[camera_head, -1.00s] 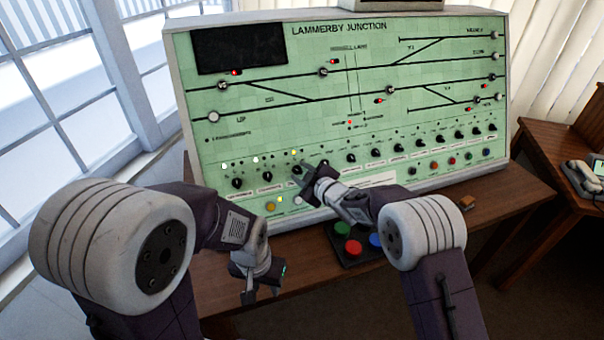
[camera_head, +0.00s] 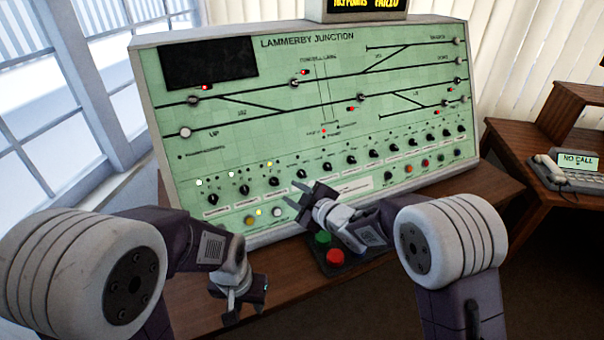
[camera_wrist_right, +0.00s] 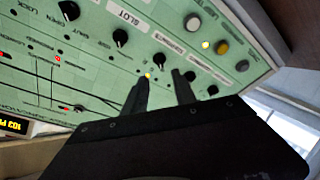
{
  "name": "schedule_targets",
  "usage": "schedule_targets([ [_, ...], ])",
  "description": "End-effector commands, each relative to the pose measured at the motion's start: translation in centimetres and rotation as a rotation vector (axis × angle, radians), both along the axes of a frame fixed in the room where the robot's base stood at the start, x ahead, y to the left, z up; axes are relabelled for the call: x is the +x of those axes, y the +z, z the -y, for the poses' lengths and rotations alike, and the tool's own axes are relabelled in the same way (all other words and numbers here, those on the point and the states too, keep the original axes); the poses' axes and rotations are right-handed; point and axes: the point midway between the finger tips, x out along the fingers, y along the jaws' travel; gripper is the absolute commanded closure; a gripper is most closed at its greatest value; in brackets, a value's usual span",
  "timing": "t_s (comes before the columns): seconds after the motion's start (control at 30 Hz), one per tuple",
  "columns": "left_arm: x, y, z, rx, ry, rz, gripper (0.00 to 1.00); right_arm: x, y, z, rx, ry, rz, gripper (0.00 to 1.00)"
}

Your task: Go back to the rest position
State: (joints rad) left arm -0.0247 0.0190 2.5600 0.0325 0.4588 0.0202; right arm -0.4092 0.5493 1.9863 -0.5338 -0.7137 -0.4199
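My right gripper (camera_head: 306,203) is just in front of the lower part of the green control panel (camera_head: 300,140), level with its lower knob area. In the right wrist view its two fingers (camera_wrist_right: 161,92) are apart with nothing between them, and panel knobs show beyond the tips. I cannot tell the exact gap to the panel. My left gripper (camera_head: 243,298) hangs low at the table's front side, pointing down, with its fingers apart and empty. The left gripper is not in the right wrist view.
A dark box with green (camera_head: 323,239) and red (camera_head: 335,257) buttons stands on the wooden table (camera_head: 480,185) below my right forearm, partly hidden. A display (camera_head: 366,6) tops the panel. A telephone (camera_head: 560,170) sits on a side desk at right. Windows are at left.

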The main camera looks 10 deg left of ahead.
Motion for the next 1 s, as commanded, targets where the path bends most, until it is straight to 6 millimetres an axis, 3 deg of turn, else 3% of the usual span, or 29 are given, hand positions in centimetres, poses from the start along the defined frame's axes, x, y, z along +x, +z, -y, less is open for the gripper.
schedule_targets([
  [0.13,0.0,0.7,0.0,0.000,0.000,0.000,0.64,0.6,1.0,0.9,0.002,-0.020,0.005,0.67],
  [0.2,0.0,1.7,0.0,0.000,0.000,0.000,0.64,1.7,4.1,2.8,0.016,-0.057,0.038,0.67],
  [0.27,0.0,3.2,0.0,0.000,0.000,0.000,0.64,2.5,8.0,5.9,0.031,-0.119,0.068,0.67],
  [0.3,0.0,4.3,0.0,0.000,0.000,0.000,0.64,2.7,10.2,9.1,0.036,-0.193,0.064,0.67],
  [0.37,0.0,5.7,0.0,0.000,0.000,0.000,0.64,2.1,11.1,14.8,0.029,-0.349,-0.027,0.67],
  [0.4,0.0,6.3,0.0,0.000,0.000,0.000,0.64,0.9,10.4,18.4,0.028,-0.461,-0.123,0.67],
  [0.47,0.0,7.1,0.0,0.000,0.000,0.000,0.64,-2.0,8.3,23.0,0.036,-0.625,-0.294,0.67],
  [0.5,0.0,7.5,0.0,0.000,0.000,0.000,0.64,-4.5,6.7,25.5,0.048,-0.729,-0.415,0.67],
  [0.6,0.0,7.8,0.0,0.000,0.000,0.000,0.64,-11.7,2.1,28.9,0.075,-0.945,-0.722,0.67],
  [0.7,0.0,7.6,0.0,0.000,0.000,0.000,0.64,-18.4,-1.6,29.5,0.080,-1.088,-0.985,0.67],
  [0.8,0.0,7.5,0.0,0.000,0.000,0.000,0.64,-23.1,-3.6,29.3,0.070,-1.183,-1.172,0.67],
  [0.9,0.0,7.5,0.0,0.000,0.000,0.000,0.64,-25.6,-4.1,29.0,0.066,-1.245,-1.281,0.67],
  [1.0,0.0,7.5,0.0,0.000,0.000,0.000,0.64,-26.2,-4.2,29.0,0.069,-1.271,-1.310,0.67],
])
